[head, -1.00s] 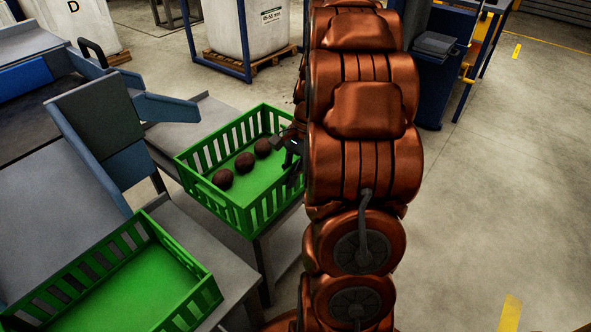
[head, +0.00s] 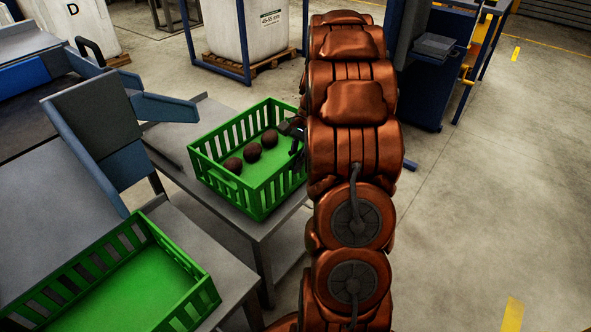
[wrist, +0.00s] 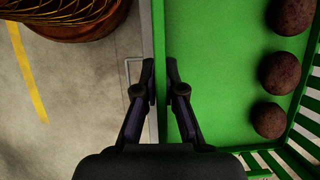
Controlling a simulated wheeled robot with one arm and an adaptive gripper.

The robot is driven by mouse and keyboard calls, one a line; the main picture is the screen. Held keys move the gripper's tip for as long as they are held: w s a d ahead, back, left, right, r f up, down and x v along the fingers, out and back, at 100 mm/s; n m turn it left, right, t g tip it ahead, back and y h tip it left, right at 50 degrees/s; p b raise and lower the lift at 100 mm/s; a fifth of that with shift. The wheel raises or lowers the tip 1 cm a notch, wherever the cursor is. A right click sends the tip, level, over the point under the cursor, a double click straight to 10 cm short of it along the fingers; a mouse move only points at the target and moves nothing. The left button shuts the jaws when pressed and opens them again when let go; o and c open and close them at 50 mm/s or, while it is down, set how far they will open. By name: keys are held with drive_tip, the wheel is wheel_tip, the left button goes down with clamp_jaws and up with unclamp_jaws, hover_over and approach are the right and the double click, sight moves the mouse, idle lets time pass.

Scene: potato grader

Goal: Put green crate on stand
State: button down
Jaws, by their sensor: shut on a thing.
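A green slatted crate (head: 222,192) with three dark potatoes in it is at the centre of the head view, over a grey table-like stand (head: 235,222). My gripper (head: 297,135) is at the crate's right side, partly hidden by my arm. In the wrist view my gripper (wrist: 160,75) has one finger on each side of the rim of the green crate (wrist: 158,30) and is shut on it. The crate looks about level. I cannot tell whether its base touches the stand or hangs just above it.
A second green crate (head: 196,300), empty, sits on a grey surface at the lower left. Grader chutes (head: 100,120) are at the left. A white bulk bag (head: 247,28) stands on a pallet behind. The floor at the right is open.

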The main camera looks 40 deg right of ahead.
wheel_tip(320, 180, down, 2)
drive_tip(key=shift+f, duration=0.1)
drive_tip(key=c, duration=1.3)
unclamp_jaws()
